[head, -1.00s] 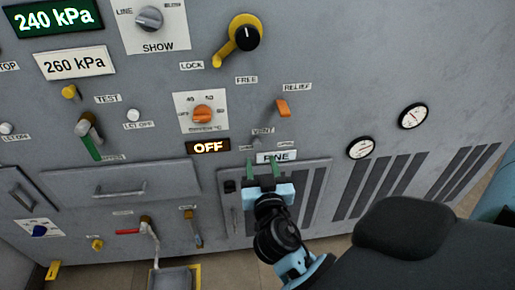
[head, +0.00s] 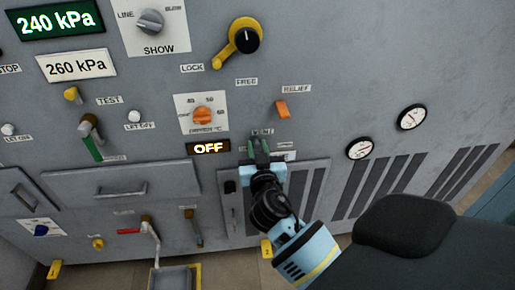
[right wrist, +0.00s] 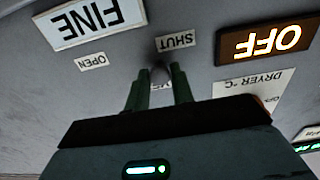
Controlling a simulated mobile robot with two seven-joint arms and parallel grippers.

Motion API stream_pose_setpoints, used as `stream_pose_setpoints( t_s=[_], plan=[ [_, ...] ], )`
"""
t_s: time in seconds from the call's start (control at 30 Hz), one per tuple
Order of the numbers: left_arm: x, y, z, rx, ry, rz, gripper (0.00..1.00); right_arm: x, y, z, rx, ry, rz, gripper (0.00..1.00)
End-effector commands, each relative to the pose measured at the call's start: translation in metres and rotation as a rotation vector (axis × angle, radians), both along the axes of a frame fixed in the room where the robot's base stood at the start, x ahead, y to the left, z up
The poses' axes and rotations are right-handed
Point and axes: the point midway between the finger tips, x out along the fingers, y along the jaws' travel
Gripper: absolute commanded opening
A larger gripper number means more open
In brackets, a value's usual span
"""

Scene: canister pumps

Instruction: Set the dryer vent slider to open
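The dryer vent slider's grey knob (right wrist: 160,74) shows in the right wrist view, which sees the panel upside down. It is close to the SHUT label (right wrist: 176,40) and away from the OPEN label (right wrist: 92,62). In the head view the right gripper (head: 260,149) is at the panel just below the VENT label (head: 262,132), hiding the slider. My left gripper is not in view.
The OFF display (head: 208,148) is left of the gripper, and the dryer dial (head: 203,115) is above that. The orange relief lever (head: 282,109) is above right. The FINE plate (right wrist: 92,20) is near the OPEN label. Two gauges (head: 412,117) (head: 360,148) are farther right.

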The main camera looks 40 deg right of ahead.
Motion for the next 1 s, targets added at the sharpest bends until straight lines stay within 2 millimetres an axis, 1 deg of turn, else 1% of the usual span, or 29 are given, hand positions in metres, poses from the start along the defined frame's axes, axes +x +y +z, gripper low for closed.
stream_pose_setpoints(
  t_s=[0.03, 0.17, 0.4, 0.47, 0.6, 0.73, 0.83, 1.0],
  plan=[
    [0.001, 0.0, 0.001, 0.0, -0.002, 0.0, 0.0, 0.0, 0.0, 0.0, 0.0, 0.0, 0.0, 0.17],
    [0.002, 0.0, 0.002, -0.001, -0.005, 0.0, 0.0, 0.0, 0.0, 0.0, 0.0, 0.0, 0.0, 0.0],
    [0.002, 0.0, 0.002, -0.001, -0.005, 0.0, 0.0, -0.001, -0.001, 0.0, 0.001, 0.001, 0.0, 0.0],
    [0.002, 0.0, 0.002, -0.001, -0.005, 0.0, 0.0, -0.005, -0.007, -0.001, 0.001, 0.002, -0.002, 0.0],
    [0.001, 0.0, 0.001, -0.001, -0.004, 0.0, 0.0, -0.019, -0.03, -0.001, 0.002, 0.002, -0.003, 0.0],
    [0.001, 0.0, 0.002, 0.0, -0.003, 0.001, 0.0, -0.03, -0.048, -0.001, 0.002, 0.003, -0.002, 0.0],
    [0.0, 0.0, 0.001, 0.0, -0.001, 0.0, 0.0, -0.034, -0.054, 0.0, 0.001, 0.002, -0.001, 0.0],
    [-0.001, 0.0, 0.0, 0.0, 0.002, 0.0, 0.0, -0.034, -0.056, 0.0, 0.001, 0.002, -0.003, 0.0]
  ],
)
